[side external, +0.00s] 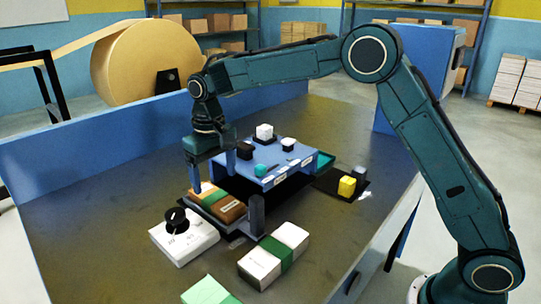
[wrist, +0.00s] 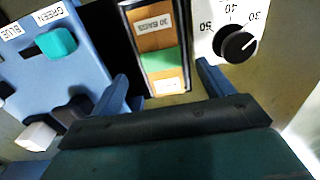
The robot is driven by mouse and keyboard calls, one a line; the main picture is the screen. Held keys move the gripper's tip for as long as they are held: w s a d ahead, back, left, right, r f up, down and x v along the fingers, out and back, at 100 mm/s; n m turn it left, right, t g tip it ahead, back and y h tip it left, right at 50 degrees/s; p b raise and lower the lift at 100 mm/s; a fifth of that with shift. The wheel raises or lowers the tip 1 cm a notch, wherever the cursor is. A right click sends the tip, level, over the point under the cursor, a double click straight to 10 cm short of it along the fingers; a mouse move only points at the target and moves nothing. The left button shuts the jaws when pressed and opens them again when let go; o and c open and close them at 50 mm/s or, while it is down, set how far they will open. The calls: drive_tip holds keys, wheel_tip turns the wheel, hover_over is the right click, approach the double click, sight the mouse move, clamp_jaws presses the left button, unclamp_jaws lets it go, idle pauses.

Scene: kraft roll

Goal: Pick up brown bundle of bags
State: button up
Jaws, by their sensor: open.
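The brown bundle of bags (side external: 231,211) has a green band around it and lies in a dark tray (side external: 233,229) in the side external view. In the wrist view the bundle (wrist: 154,43) shows a "30 BAGS" label, the green band and a pale end with small print. My gripper (side external: 212,179) is open and empty, pointing down above the bundle. In the wrist view its blue fingers (wrist: 166,84) stand apart, with the bundle beyond and between them. Whether a finger touches the bundle cannot be told.
A white dial box (side external: 183,238) stands beside the tray's left. A blue panel (side external: 284,177) with knobs stands behind. Yellow (side external: 346,186) and grey (side external: 361,173) blocks sit right. An upright post (side external: 257,214) stands at the tray's end.

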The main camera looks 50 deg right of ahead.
sight(217, 198)
drive_tip(key=shift+f, duration=0.3)
drive_tip(key=shift+f, duration=2.55)
drive_tip(key=c, duration=1.2)
drive_tip(key=shift+r, duration=0.1)
wheel_tip(217, 198, up, 20)
